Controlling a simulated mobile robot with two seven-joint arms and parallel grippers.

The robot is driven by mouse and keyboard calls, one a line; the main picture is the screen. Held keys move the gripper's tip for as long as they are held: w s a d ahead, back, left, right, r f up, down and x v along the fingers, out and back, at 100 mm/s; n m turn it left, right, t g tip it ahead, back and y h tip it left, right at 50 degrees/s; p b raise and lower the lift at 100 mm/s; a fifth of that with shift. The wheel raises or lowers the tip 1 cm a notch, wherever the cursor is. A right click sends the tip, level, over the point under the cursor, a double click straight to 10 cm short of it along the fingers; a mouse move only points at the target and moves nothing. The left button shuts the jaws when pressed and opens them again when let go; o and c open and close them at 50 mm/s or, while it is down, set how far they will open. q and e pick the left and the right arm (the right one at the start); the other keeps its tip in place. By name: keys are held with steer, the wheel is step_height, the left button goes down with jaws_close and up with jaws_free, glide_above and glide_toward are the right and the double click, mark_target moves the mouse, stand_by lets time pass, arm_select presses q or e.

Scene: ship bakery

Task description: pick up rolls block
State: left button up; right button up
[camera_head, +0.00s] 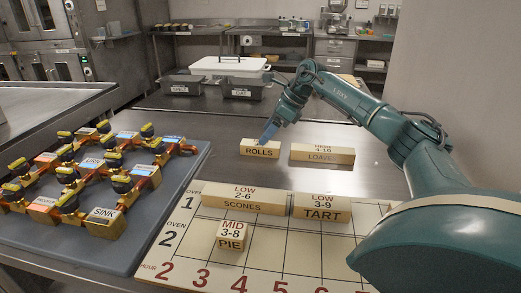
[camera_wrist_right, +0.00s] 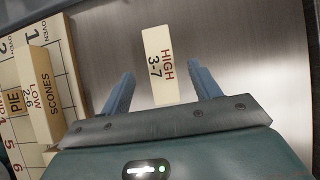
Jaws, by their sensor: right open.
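The rolls block (camera_head: 260,150) is a cream wooden bar with "ROLLS" on its front face, lying on the steel counter behind the oven board. In the right wrist view the rolls block (camera_wrist_right: 160,65) shows its top, marked "HIGH 3-7", beyond and between the two blue fingers. My right gripper (camera_head: 269,133) is over the block in the head view, its fingers pointing down and hiding part of the block's top. In the right wrist view the right gripper (camera_wrist_right: 163,90) is open with nothing clamped between its fingers. My left gripper is not in view.
The loaves block (camera_head: 322,154) lies just right of the rolls block. The oven board (camera_head: 290,240) in front holds the scones (camera_head: 243,199), tart (camera_head: 321,208) and pie (camera_head: 231,235) blocks. A blue-grey mat with brass valve fittings (camera_head: 150,220) is at left. Dark tubs (camera_head: 243,88) stand behind.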

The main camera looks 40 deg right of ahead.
mark_target(261, 148)
steer(key=shift+s+x, duration=0.2)
steer(key=shift+x, duration=2.5)
steer(key=shift+d+f, duration=0.2)
steer(key=shift+d, duration=0.05)
steer(key=shift+c, duration=0.4)
steer(key=c, duration=1)
